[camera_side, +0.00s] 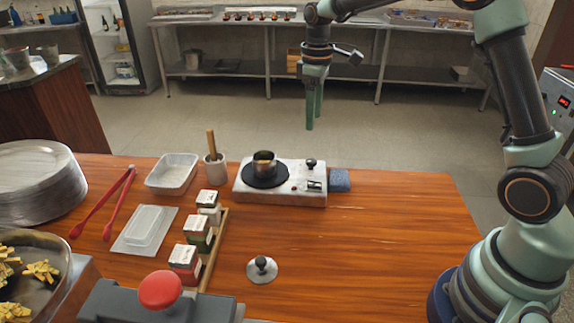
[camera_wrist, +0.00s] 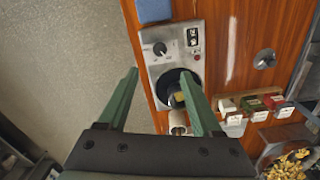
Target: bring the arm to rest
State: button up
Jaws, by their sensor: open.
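My arm reaches in from the right in the side view, and my gripper (camera_side: 314,105) hangs high above the far edge of the wooden table (camera_side: 370,240), fingers pointing down. In the wrist view the two green fingers of my gripper (camera_wrist: 162,105) are wide apart with nothing between their tips. In the wrist view the right finger partly covers the burner and pot.
A pot lid (camera_side: 262,269) lies on the table. Spice boxes (camera_side: 197,235) stand in a rack, beside a white tray (camera_side: 172,173), red tongs (camera_side: 105,205) and a mortar with pestle (camera_side: 215,165). A blue cloth (camera_side: 339,181) lies beside the hot plate. The table's right part is clear.

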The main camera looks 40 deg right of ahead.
jog(key=s+a+r+m+t, duration=0.2)
jog(key=s+r+m+t, duration=0.1)
jog(key=s+r, duration=0.55)
jog(key=s+a+f+m+t, duration=0.1)
jog(key=s+m+t, duration=0.1)
jog(key=s, duration=0.9)
jog(key=shift+a+f+m+t, duration=0.3)
jog(key=shift+a+f+m, duration=0.05)
jog(key=shift+m, duration=0.15)
